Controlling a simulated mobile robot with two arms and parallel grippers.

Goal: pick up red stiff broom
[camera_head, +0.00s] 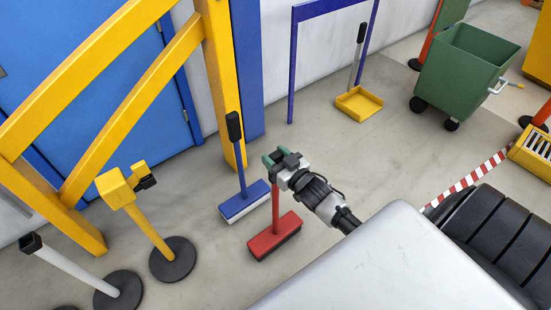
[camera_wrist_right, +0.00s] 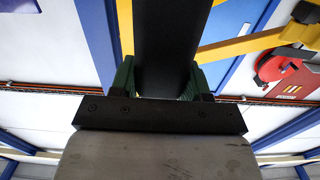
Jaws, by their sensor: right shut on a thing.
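The red stiff broom (camera_head: 275,237) stands upright on the floor, its red head down with dark bristles below. Its red handle rises to my right gripper (camera_head: 272,158), which hides the top of the handle. In the right wrist view, the green-tipped fingers of my right gripper (camera_wrist_right: 158,78) are shut on the broom's black handle grip (camera_wrist_right: 168,35). The head appears to be at floor level; I cannot tell whether it touches. My left gripper is not in view.
A blue broom (camera_head: 245,203) stands just left of the red one. A yellow post (camera_head: 150,228) on a black base is farther left. A yellow dustpan (camera_head: 359,104) and a green wheeled bin (camera_head: 466,75) are behind. A light machine surface (camera_head: 390,270) lies in front right.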

